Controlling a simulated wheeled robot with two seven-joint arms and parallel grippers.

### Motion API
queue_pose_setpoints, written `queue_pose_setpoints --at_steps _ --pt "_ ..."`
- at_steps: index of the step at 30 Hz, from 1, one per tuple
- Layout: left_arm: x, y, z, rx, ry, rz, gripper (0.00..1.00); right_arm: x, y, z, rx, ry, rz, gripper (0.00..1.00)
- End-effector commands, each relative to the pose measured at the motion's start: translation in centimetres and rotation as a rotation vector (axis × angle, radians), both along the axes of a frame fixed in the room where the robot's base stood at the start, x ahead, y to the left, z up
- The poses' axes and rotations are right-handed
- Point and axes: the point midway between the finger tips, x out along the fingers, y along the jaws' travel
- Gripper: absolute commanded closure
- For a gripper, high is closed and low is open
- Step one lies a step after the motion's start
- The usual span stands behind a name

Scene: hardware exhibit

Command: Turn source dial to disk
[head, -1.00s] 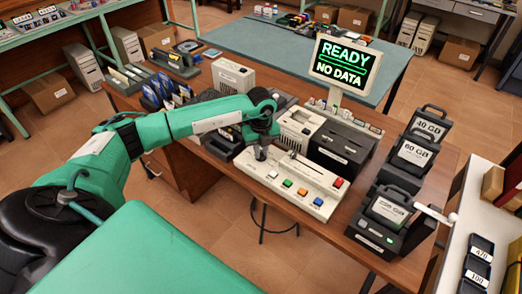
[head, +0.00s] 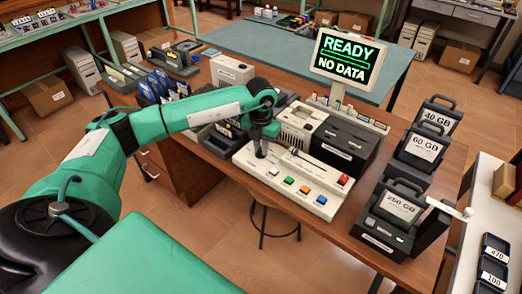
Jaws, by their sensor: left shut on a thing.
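My right gripper is not in view.
Black drive units labelled 40 GB (head: 436,116), 60 GB (head: 421,147) and 250 GB (head: 400,207) stand at the desk's right; the last sits in a dock with a white lever (head: 450,208). A black box (head: 343,146) and a beige device (head: 301,123) stand behind the panel.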

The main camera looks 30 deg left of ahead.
Motion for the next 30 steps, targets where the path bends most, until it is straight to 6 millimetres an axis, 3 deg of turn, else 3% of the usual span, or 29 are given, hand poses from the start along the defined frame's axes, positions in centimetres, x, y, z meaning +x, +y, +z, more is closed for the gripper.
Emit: queue_pose_setpoints --at_steps 6,15,30 --pt "0.1 0.0 -0.1 -0.001 -0.005 -0.195 1.00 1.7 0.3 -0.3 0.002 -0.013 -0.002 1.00" --pt "0.1 0.0 0.0 0.001 -0.004 -0.398 1.00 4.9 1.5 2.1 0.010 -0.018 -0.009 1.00" --pt "0.1 0.0 0.2 0.000 -0.005 -0.514 1.00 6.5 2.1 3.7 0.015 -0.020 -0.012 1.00"
